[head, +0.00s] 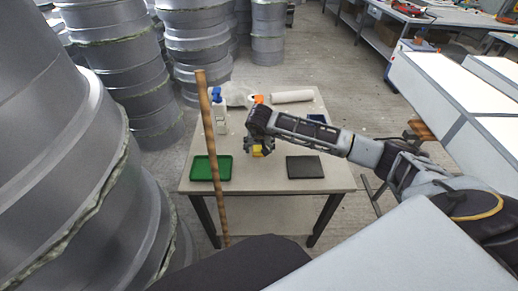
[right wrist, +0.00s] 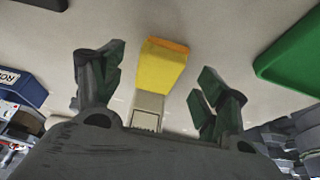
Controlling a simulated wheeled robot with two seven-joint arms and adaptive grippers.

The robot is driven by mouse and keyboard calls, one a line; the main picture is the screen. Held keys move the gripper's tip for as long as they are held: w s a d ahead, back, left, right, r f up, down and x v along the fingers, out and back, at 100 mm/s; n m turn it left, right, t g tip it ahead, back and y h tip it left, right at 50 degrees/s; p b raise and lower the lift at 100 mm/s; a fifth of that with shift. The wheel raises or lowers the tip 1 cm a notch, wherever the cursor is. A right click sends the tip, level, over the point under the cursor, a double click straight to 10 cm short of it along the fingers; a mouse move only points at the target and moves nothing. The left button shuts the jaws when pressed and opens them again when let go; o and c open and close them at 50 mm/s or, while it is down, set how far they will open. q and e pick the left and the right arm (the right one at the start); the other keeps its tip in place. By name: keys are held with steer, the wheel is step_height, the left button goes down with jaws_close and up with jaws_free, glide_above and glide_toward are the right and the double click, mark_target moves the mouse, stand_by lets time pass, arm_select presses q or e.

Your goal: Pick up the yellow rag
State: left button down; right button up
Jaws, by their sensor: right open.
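The yellow rag (right wrist: 163,66) shows in the right wrist view as a compact yellow block with an orange edge, lying on the pale tabletop. In the head view only a small part of the yellow rag (head: 257,151) shows, below my right gripper (head: 260,146). In the right wrist view my right gripper (right wrist: 158,95) is open, with its two fingers apart and the rag between and beyond their tips. The gap between them is empty, and I cannot tell how high the fingers are above the table. My left gripper is not in view.
On the table (head: 270,180) lie a green tray (head: 211,168) to the left and a dark flat pad (head: 304,167) to the right. A spray bottle (head: 218,108) and a white roll (head: 292,96) are behind. A wooden pole (head: 212,155) rises at the front left. Grey moulds (head: 60,150) crowd the left.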

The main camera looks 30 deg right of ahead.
mark_target(259, 148)
steer(key=shift+x, duration=1.2)
steer(key=c, duration=1.1)
steer(key=shift+o, duration=0.2)
steer(key=shift+r, duration=0.15)
